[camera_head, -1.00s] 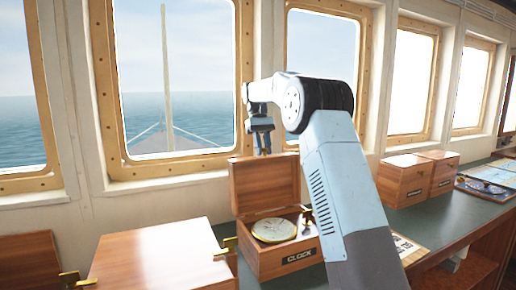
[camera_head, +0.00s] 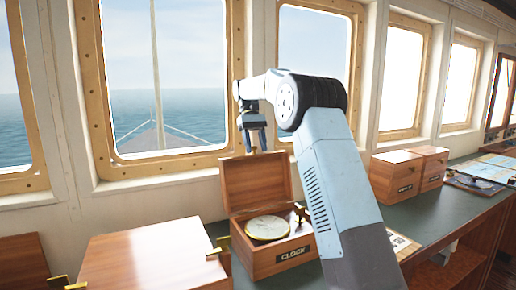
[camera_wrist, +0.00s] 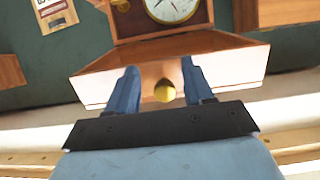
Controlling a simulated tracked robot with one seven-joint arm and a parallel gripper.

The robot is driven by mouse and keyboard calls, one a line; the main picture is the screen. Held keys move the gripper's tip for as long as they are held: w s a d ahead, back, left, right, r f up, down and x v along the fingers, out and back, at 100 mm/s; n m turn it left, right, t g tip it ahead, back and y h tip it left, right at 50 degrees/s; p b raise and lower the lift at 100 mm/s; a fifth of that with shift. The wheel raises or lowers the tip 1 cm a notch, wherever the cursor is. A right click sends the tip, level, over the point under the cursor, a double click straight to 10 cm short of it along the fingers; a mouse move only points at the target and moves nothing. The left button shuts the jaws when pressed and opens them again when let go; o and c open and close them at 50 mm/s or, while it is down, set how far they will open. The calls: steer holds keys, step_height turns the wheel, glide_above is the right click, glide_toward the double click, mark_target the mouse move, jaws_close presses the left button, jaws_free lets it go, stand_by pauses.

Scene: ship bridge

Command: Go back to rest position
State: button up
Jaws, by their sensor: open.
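My gripper (camera_head: 254,140) hangs pointing down above the open wooden clock box, in front of the window. Its two fingers are apart with nothing between them. The clock box (camera_head: 284,257) has its lid (camera_head: 257,183) raised, and a round clock with a pale face and brass rim (camera_head: 267,228) lies inside. In the wrist view, my gripper (camera_wrist: 160,72) has its blue fingers spread over the raised lid's edge, with a round brass knob (camera_wrist: 164,91) seen between them. The clock face (camera_wrist: 172,8) shows at the top of that view.
A closed wooden box (camera_head: 150,258) stands left of the clock box. Two smaller wooden boxes (camera_head: 397,176) (camera_head: 432,167) stand to the right on the green counter (camera_head: 440,213). A printed card (camera_head: 402,244) lies near my arm. Window frames (camera_head: 98,120) rise behind.

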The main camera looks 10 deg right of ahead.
steer(key=s+d+r+m+t, duration=0.1)
steer(key=s+r+t, duration=0.2)
steer(key=s, duration=0.8)
steer(key=s+d+r+t, duration=0.1)
steer(key=s+r+t, duration=0.15)
steer(key=s, duration=0.95)
steer(key=s+f+t, duration=0.1)
steer(key=s+f, duration=0.2)
steer(key=s, duration=0.4)
steer(key=s+d+f+m+t, duration=0.1)
steer(key=s+f+t, duration=0.1)
steer(key=s+f, duration=0.2)
steer(key=s+d+f+t+y, duration=0.1)
steer(key=s+f, duration=0.2)
steer(key=s, duration=0.7)
steer(key=shift+s+d+f+m+t, duration=0.2)
steer(key=shift+f+m+t, duration=0.1)
steer(key=shift+t, duration=0.05)
